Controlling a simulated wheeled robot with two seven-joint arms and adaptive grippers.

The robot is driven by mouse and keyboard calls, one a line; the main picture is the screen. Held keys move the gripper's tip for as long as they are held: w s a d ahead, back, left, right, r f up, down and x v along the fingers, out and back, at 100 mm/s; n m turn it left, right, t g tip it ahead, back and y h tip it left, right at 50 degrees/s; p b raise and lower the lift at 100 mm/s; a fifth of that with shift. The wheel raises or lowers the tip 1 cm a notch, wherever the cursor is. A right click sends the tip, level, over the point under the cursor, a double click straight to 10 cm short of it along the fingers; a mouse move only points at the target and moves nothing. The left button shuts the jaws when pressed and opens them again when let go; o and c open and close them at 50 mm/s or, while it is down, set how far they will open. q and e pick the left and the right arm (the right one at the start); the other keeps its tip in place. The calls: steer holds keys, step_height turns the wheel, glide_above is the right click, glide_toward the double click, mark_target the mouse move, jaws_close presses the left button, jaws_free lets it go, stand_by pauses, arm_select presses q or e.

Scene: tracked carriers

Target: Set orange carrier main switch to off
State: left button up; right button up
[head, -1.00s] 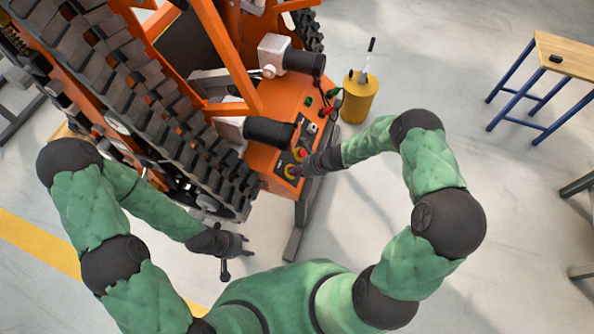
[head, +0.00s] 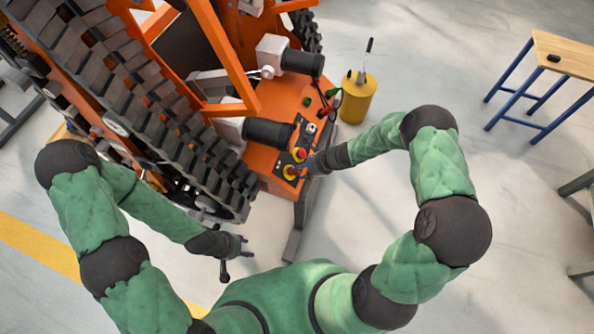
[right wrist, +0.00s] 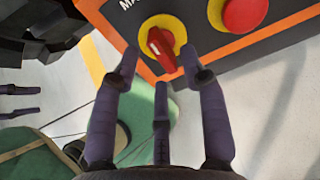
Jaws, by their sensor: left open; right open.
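The orange carrier (head: 275,168) stands tilted across the left and middle of the head view. Its main switch (right wrist: 160,42) is a red knob on a yellow disc; it also shows in the head view (head: 289,173). My right gripper (right wrist: 160,70) is open and empty, its fingers spread just below the switch in the right wrist view. I cannot tell whether a finger touches the knob. In the head view my right gripper (head: 309,166) is beside the panel. My left gripper (head: 234,254) is open and empty above the floor, near the track's lower end.
A red button on yellow (right wrist: 243,12) sits beside the switch; it also shows in the head view (head: 300,154). Black cylinders (head: 268,133) jut above the panel. A yellow drum (head: 357,100) stands behind. A blue-legged table (head: 560,58) is far right.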

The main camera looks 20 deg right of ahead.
steer(key=v, duration=0.9)
arm_select(q)
step_height(320, 180, up, 3)
steer(key=p, duration=0.2)
steer(key=shift+f+p, duration=0.2)
steer(key=shift+p, duration=0.1)
arm_select(e)
steer(key=s+a+f+n+g+h, duration=0.1)
steer(key=s+a+f+n, duration=0.3)
steer(key=s+n, duration=0.5)
steer(key=s+a+f+n+g+h, duration=0.1)
steer(key=s+a+f+n+g, duration=0.2)
steer(key=s+a+n, duration=0.4)
steer(key=s+f+n, duration=0.1)
steer(key=s+n, duration=0.1)
steer(key=n, duration=0.4)
steer(key=shift+s+h, duration=0.25)
steer(key=shift+h, duration=0.05)
arm_select(q)
steer(key=shift+c, duration=0.5)
arm_select(e)
steer(key=shift+a, duration=0.1)
steer(key=shift+c, duration=0.5)
stand_by(1.1)
